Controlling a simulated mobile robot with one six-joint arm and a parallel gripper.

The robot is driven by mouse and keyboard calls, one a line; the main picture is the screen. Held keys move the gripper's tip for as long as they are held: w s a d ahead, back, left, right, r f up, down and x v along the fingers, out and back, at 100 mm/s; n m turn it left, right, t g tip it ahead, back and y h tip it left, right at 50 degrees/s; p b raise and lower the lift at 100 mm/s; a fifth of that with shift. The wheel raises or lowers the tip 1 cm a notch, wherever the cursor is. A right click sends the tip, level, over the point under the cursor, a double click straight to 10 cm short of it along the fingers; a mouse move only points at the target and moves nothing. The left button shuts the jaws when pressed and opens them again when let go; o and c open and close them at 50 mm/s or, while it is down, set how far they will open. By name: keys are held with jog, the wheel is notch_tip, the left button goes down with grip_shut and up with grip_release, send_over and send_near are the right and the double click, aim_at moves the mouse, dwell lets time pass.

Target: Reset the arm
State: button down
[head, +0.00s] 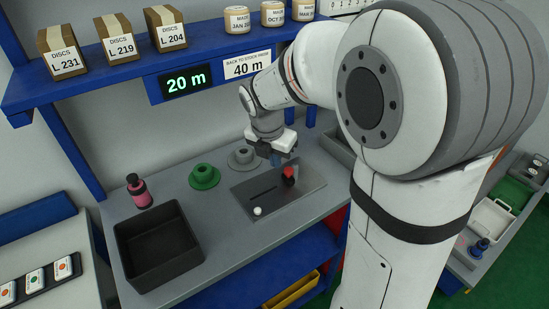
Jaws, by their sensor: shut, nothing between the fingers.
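My arm fills the right side of the head view and reaches over the grey bench. My gripper (277,157) hangs above the back part of a grey metal plate (247,190). It is shut and empty, with its fingers pointing down. A red part (289,173) stands on the plate, just below and to the right of the gripper; I cannot tell whether they touch. A small white knob (257,211) is at the plate's front edge. The plate has a dark slot.
A green spool (203,176) and a grey spool (243,157) stand left of the gripper. A pink bottle (139,191) and an empty black bin (158,246) are further left. A blue shelf (110,81) with boxes and jars overhangs the back. The display (186,81) reads 20 m.

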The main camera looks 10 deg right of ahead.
jog(key=s+d+r+m+y, duration=0.1)
jog(key=s+m, duration=0.8)
jog(key=m, duration=0.4)
jog(key=s+d+r+m+t, duration=0.1)
jog(key=s+d+r+m, duration=0.1)
jog(key=s+m, duration=0.7)
jog(key=m, duration=0.5)
jog(key=shift+s+r+m+y, duration=0.3)
jog(key=shift+s+y, duration=0.05)
jog(key=shift+y, duration=0.05)
